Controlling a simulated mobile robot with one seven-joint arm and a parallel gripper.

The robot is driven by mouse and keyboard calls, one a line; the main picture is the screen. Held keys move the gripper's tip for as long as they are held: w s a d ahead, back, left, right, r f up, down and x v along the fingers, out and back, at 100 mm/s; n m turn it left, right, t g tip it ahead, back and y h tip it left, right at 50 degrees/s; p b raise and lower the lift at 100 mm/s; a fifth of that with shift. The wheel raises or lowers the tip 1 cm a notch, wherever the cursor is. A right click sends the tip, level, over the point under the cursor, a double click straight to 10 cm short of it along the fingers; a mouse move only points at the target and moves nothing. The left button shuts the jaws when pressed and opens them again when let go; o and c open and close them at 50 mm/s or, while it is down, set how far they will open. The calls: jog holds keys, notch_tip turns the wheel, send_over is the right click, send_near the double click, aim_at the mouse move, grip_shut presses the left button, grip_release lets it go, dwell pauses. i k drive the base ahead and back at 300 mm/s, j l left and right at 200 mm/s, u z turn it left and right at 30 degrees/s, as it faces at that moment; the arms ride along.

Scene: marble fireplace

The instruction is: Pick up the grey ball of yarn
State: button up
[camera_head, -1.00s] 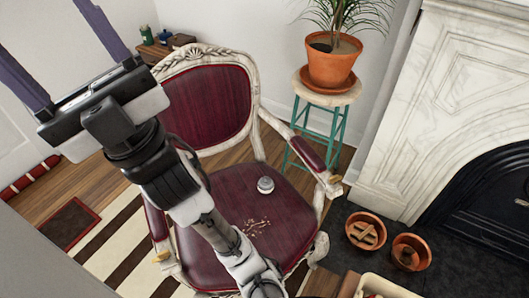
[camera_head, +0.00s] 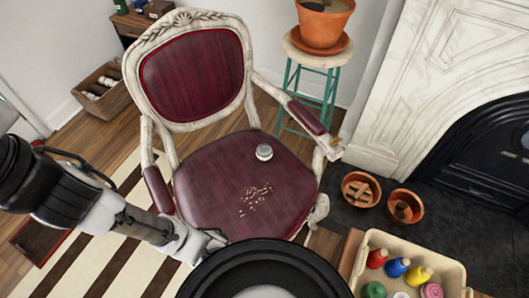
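The grey ball of yarn (camera_head: 264,152) is a small round grey-white thing on the dark red seat of the carved armchair (camera_head: 205,197). It rests toward the back right of the seat, with nothing touching it that I can see. My arm reaches out to the left at the lower left of the picture, in front of the chair. My gripper is outside the picture, so its fingers do not show.
Small tan crumbs (camera_head: 255,199) lie on the seat. The chair's armrests (camera_head: 307,117) flank it. Terracotta pots (camera_head: 404,207) sit on the hearth. A cream crate (camera_head: 447,268) holds coloured bottles. A basket (camera_head: 100,98) stands at left.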

aim_at(263, 151)
jog(key=j+z, duration=0.25)
jog(key=j, duration=0.7)
jog(key=k+j+z, duration=0.1)
jog(key=j+z, duration=0.2)
jog(key=j, duration=0.65)
jog(key=i+j+z, duration=0.1)
jog(key=j+z, duration=0.2)
jog(key=j, duration=0.6)
jog(key=i, duration=0.2)
